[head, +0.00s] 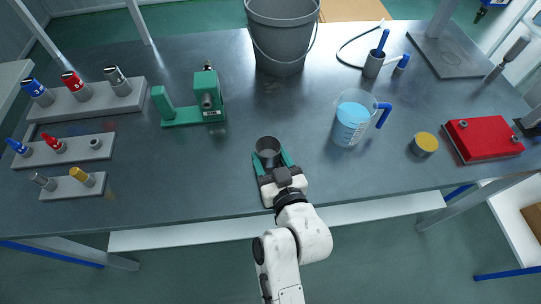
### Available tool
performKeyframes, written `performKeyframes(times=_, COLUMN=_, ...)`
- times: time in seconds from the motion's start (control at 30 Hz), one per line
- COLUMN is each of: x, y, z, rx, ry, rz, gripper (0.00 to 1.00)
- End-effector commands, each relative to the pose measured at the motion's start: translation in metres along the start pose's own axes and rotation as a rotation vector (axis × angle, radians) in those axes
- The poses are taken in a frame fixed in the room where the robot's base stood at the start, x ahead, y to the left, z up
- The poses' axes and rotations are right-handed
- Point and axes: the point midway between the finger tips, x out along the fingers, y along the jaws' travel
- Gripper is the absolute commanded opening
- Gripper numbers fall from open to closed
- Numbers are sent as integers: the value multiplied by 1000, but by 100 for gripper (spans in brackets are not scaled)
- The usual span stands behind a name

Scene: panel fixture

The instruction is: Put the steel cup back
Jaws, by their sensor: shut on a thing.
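The steel cup (268,145) is a dark grey, open-topped cylinder near the front middle of the table in the head view. My gripper (271,160) is shut on it, with one teal finger at each side. The cup looks upright and its dark inside faces the camera. Its lower part is hidden by my gripper, and I cannot tell whether it touches the table.
A green clamp stand (208,98) is behind left, and stepped grey racks (62,151) are at far left. A blue-liquid jug (350,122), yellow-topped tin (424,145) and red case (482,139) are right. A grey bucket (281,42) is behind. Table left of the cup is clear.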

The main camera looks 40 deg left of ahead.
Motion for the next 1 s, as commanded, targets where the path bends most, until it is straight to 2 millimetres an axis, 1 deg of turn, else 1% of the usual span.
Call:
performKeyframes(times=0.2, x=0, y=0, z=0, rx=0, ry=2, rz=0, gripper=26)
performKeyframes(times=0.33, x=0, y=0, z=4, rx=0, ry=2, rz=0, gripper=26)
performKeyframes(times=0.37, x=0, y=0, z=2, rx=0, ry=2, rz=0, gripper=62)
performKeyframes(times=0.6, x=0, y=0, z=2, rx=0, ry=1, rz=0, gripper=84)
performKeyframes(times=0.83, x=0, y=0, z=2, rx=0, ry=2, rz=0, gripper=84)
performKeyframes(times=0.93, x=-1, y=0, z=-2, rx=0, ry=2, rz=0, gripper=84)
performKeyframes(times=1.0, x=-8, y=0, z=1, rx=0, ry=1, rz=1, gripper=84)
